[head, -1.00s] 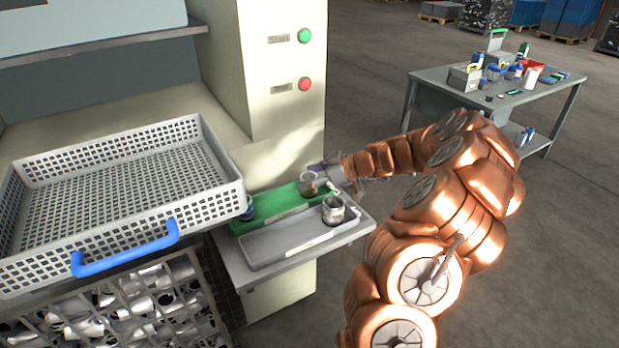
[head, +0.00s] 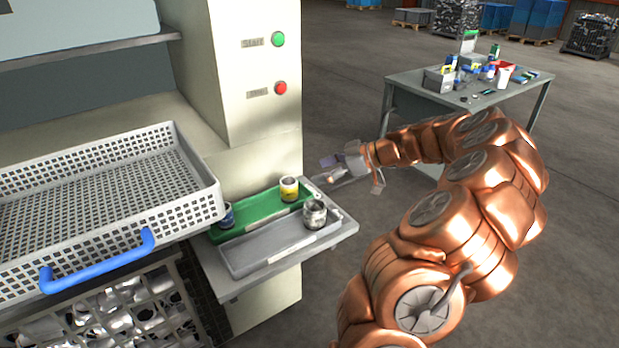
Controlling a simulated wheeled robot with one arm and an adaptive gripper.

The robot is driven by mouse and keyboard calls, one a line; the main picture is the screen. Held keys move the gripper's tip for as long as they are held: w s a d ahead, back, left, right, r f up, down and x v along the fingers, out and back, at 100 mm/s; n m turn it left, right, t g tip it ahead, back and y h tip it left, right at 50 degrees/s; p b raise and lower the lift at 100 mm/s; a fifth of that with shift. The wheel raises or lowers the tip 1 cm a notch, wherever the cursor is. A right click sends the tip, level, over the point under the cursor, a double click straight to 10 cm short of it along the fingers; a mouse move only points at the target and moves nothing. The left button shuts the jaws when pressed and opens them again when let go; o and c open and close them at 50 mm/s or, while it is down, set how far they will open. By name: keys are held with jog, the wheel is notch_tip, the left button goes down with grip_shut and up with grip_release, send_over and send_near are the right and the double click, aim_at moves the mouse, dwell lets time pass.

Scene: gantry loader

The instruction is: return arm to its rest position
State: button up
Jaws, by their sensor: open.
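My gripper (head: 345,172) is open and empty. It hangs in the air to the right of the small shelf (head: 344,232), at the end of my copper-coloured arm. A white and yellow container (head: 289,190) stands upright at the right end of the green tray (head: 250,212). A grey metal part (head: 314,214) stands at the right end of the grey tray (head: 262,250). A blue container (head: 227,215) stands at the left end of the green tray. My gripper is apart from all of these.
A white mesh basket (head: 200,205) with a blue handle is at the left, above a grid crate of metal parts (head: 110,315). The machine column (head: 250,140) carries a green and a red button. A cluttered workbench (head: 425,92) stands at the back right. The floor between is clear.

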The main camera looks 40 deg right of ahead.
jog(key=shift+s+d+r, duration=0.25)
jog(key=shift+s+r, duration=0.05)
jog(key=shift+s, duration=0.15)
dwell(0.6)
